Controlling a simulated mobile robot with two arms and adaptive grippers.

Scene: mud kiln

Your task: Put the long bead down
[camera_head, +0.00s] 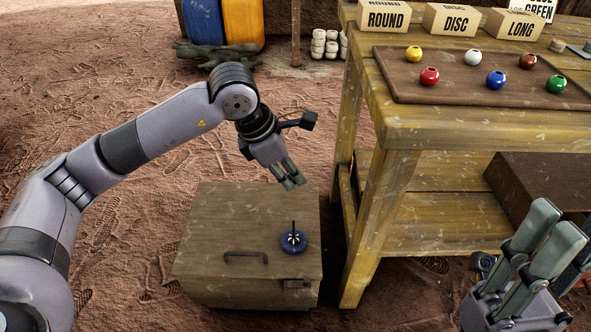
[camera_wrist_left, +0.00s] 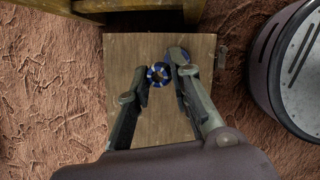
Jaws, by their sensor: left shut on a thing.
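My left gripper (camera_head: 291,181) hangs over the wooden box (camera_head: 215,225), pointing down. In the left wrist view the gripper (camera_wrist_left: 164,76) is shut on a blue-and-white bead (camera_wrist_left: 158,74), seen end-on, so its length cannot be judged. In the head view the fingers hide this bead. A round blue piece with a star-patterned centre and a thin dark upright pin (camera_head: 293,242) stands on the box lid below the gripper. My right gripper (camera_head: 557,219) is at the lower right, its fingers side by side; no held thing shows.
A wooden bench (camera_head: 400,130) stands right of the box. It carries a brown tray (camera_head: 455,93) with several coloured beads and blocks labelled ROUND (camera_head: 387,20), DISC (camera_head: 455,22) and LONG (camera_head: 520,28). The lid's left half is clear except for a handle (camera_head: 246,256).

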